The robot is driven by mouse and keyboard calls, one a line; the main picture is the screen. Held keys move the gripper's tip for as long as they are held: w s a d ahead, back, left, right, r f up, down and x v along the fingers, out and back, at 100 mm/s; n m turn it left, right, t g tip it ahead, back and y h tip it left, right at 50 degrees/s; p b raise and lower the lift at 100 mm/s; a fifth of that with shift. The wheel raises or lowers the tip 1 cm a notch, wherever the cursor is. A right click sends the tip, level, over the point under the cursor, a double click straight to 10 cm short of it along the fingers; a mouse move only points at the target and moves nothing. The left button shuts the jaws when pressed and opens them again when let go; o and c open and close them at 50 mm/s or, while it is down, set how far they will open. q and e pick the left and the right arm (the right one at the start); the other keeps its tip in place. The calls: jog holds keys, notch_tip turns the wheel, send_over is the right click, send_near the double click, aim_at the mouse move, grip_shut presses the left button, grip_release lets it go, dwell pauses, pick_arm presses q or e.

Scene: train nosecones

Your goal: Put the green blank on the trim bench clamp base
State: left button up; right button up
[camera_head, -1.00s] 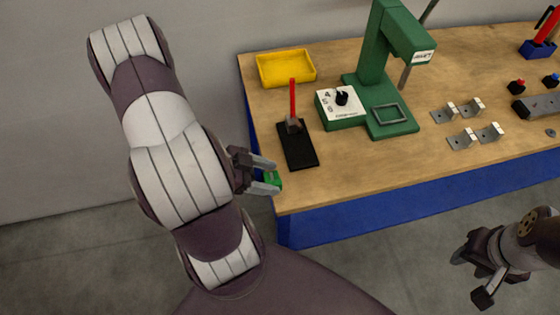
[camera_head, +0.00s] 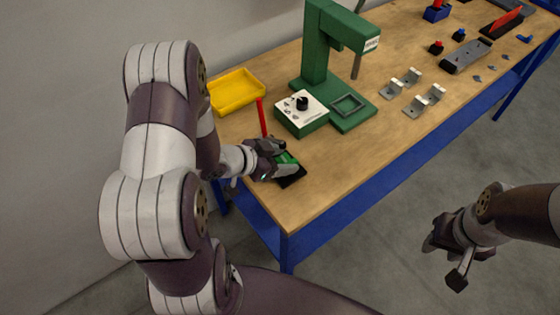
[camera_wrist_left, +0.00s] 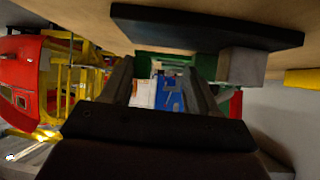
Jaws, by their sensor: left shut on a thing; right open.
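The green blank (camera_head: 286,157) is a small bright green piece, mostly covered by the fingers of my left gripper (camera_head: 283,160), which is shut on it. My right gripper (camera_head: 446,262) is open and empty, over the floor. I cannot tell which fixture is the trim bench clamp base.
The wooden bench (camera_head: 330,175) carries a yellow tray (camera_head: 236,92), a green press (camera_head: 317,45) with a white dial box (camera_head: 301,112), and several metal brackets (camera_head: 424,101). A long grey fixture (camera_head: 466,56) lies farther right. The front of the bench top is clear.

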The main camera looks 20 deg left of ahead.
pick_arm(q)
jog(key=shift+s+a+f, duration=0.1)
jog(key=shift+s+f, duration=0.05)
jog(key=shift+f, duration=0.6)
jog(key=shift+f, duration=0.15)
jog(key=o, duration=1.1)
jog(key=shift+o, duration=0.2)
